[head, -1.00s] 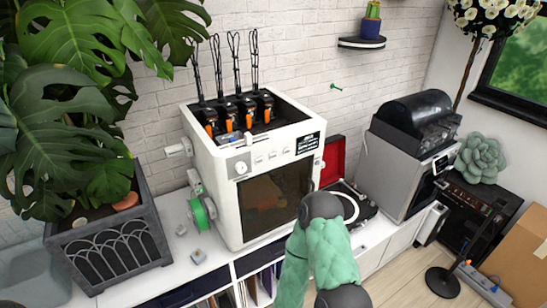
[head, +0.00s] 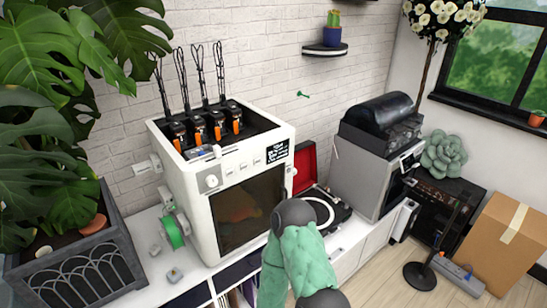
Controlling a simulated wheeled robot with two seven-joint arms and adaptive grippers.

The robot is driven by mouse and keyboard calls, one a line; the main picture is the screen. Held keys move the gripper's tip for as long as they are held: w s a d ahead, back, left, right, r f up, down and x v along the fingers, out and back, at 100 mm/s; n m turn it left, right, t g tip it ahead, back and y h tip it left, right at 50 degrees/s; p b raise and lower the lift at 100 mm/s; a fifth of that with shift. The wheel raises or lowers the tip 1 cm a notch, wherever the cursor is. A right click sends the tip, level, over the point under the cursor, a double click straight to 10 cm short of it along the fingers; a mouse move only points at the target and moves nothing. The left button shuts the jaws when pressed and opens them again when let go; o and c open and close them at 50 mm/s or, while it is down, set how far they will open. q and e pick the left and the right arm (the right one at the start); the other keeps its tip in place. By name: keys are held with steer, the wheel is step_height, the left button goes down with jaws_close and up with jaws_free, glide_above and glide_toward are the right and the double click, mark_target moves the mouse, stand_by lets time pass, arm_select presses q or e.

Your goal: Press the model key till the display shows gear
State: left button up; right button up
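The white 3D printer (head: 203,205) stands on the white cabinet in the head view. Its upper front panel carries a round knob (head: 211,181), a row of small pale keys (head: 243,164) and a small black display (head: 277,152) with white text. The text is too small to read, and I cannot tell which key is the model key. One of my arms, green with dark joints, rises in front of the printer's lower right. No gripper fingers show in this view, and nothing of mine covers the keys or display.
A planter (head: 75,262) with large leaves stands at left. An open red-lidded record player (head: 322,210) and a grey machine (head: 362,180) stand at right. A cardboard box (head: 497,245) is on the floor.

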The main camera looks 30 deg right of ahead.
jaws_close()
stand_by(1.3)
